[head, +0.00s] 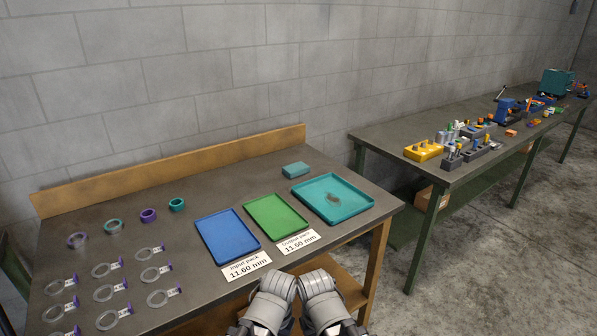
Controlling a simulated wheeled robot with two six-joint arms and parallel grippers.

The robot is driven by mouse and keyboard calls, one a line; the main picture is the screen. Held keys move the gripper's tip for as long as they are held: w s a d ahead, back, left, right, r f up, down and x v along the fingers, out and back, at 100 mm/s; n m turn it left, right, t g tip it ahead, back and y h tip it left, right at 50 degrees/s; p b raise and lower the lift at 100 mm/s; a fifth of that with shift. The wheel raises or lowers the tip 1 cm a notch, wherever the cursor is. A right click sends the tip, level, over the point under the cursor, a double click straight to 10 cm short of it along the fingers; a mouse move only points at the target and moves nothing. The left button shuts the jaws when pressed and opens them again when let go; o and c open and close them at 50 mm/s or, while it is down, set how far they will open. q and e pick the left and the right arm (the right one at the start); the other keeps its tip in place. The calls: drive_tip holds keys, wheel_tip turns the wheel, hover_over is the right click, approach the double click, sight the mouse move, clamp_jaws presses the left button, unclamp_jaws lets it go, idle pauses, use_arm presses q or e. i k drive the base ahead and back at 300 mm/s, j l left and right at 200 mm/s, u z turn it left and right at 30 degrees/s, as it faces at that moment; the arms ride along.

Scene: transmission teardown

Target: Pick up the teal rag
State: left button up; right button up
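The teal rag (295,169) looks like a small folded teal block. It lies flat on the near workbench, just behind the teal tray (368,200) and apart from it. Grey links of my two arms show side by side at the bottom middle of the head view, at the front edge of the bench. Neither gripper's fingers can be seen. Nothing touches the rag.
A blue tray (228,237) and a green tray (276,216) lie left of the teal tray, with labels (246,267) in front. Rings (148,215) and several tagged rings (107,269) cover the left. A wooden backboard (180,168) edges the bench. A second bench (385,138) holds tools.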

sight(297, 169)
drive_tip(key=i+l+z, duration=0.35)
drive_tip(key=z, duration=0.15)
drive_tip(key=i+l+z, duration=0.1)
drive_tip(key=i+z, duration=0.35)
drive_tip(key=i, duration=0.15)
